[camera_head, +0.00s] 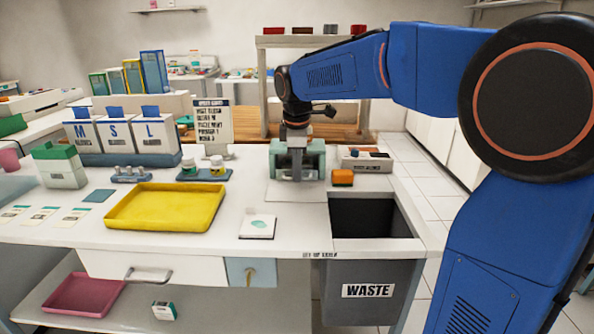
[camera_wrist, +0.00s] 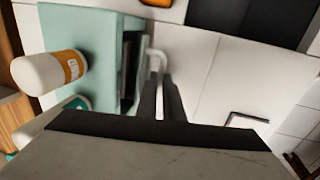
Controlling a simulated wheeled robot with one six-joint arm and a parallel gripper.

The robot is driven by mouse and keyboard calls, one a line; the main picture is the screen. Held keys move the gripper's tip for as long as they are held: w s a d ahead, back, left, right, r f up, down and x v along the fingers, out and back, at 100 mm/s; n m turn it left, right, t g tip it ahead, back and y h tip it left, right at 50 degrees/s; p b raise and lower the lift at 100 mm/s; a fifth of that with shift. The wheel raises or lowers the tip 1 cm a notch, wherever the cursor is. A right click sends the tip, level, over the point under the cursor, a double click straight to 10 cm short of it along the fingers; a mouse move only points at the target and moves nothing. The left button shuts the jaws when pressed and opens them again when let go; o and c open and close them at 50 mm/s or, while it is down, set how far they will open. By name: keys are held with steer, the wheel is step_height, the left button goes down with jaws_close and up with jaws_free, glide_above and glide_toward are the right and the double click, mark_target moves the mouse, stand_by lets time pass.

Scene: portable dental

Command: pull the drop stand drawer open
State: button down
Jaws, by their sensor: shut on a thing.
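The teal drop stand (camera_head: 316,158) is on the counter, largely covered by my gripper in the head view. In the wrist view the stand (camera_wrist: 90,33) is at upper left, with a dark opening in the side facing my fingers. A pale handle (camera_wrist: 156,58) of the drawer stands out from that side. My gripper (camera_wrist: 163,80) is shut on the handle, with its two dark fingers close together. In the head view my gripper (camera_head: 297,172) is in front of the stand. The drawer's inside is mostly hidden, and I cannot tell how far out it is.
An orange-labelled bottle (camera_wrist: 65,68) is at the stand's left in the wrist view. An orange block (camera_head: 342,178), a box (camera_head: 366,164) and the waste bin opening (camera_head: 372,218) are at right. A yellow tray (camera_head: 165,208) is at left. The counter before the stand is mostly clear.

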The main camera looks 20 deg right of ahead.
steer(key=shift+s, duration=0.1)
steer(key=s+a, duration=0.1)
steer(key=s, duration=0.2)
steer(key=s+a, duration=0.1)
steer(key=s, duration=0.2)
steer(key=s+a, duration=0.1)
steer(key=s, duration=0.2)
steer(key=shift+s+a, duration=0.1)
steer(key=shift+s, duration=0.1)
steer(key=c, duration=1.9)
jaws_free()
steer(key=shift+r, duration=0.15)
step_height(320, 180, up, 17)
steer(key=s, duration=0.3)
steer(key=shift+a, duration=0.4)
